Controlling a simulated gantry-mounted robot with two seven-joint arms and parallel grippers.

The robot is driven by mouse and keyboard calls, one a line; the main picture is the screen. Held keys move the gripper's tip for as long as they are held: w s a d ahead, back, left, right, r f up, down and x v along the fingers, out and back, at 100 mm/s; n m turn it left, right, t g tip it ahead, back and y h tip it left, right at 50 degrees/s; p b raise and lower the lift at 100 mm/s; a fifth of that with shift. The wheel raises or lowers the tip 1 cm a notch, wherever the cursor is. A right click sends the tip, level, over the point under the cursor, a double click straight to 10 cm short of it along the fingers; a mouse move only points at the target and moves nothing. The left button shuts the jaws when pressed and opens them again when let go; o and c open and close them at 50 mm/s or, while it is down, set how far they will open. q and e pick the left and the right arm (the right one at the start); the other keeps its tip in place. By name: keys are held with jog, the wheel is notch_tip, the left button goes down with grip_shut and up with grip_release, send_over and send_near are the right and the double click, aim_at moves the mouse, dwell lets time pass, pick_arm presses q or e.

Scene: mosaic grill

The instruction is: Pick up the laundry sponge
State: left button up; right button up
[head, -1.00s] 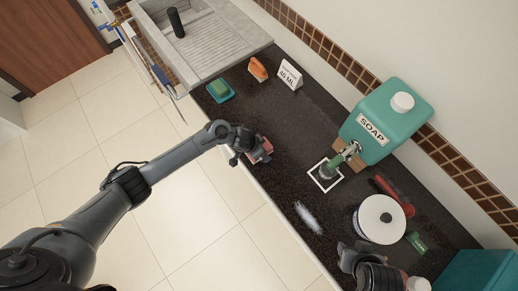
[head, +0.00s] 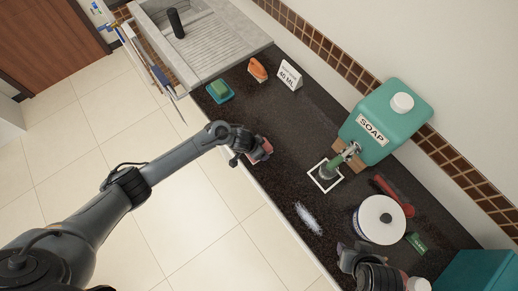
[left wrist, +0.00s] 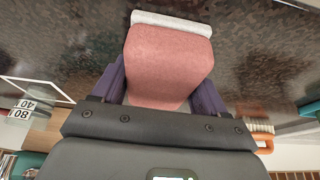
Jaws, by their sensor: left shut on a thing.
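A pink block with a white layer at one end, which looks like the laundry sponge (left wrist: 170,60), is between the purple fingers of my left gripper (left wrist: 165,88) in the left wrist view. My left gripper is shut on it. In the head view the pink block (head: 266,147) shows at the tip of my left gripper (head: 256,152), over the front edge of the dark counter. Its gap to the counter cannot be told. My right gripper (head: 358,257) is at the lower right of the head view, near the white round container; its fingers are not clear.
On the dark counter (head: 270,190) stand a green block on a teal dish (head: 220,91), an orange brush (head: 258,69), a white sign (head: 290,75), a large soap bottle (head: 387,122), a white-outlined square (head: 325,185) and a white round container (head: 380,218). Mid-counter is free.

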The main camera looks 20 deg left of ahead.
aim_at(266, 147)
pick_arm(q)
jog(key=shift+r, duration=0.1)
jog(key=shift+r, duration=0.15)
jog(key=r, duration=0.2)
jog(key=d+r, duration=0.1)
jog(key=r, duration=0.2)
jog(key=shift+d+p, duration=0.1)
jog(key=shift+p, duration=0.2)
jog(key=d+r, duration=0.6)
jog(key=d, duration=0.4)
jog(key=shift+w+d+p, duration=0.25)
jog(key=shift+p, duration=0.1)
jog(key=o, duration=0.5)
jog(key=c, duration=0.4)
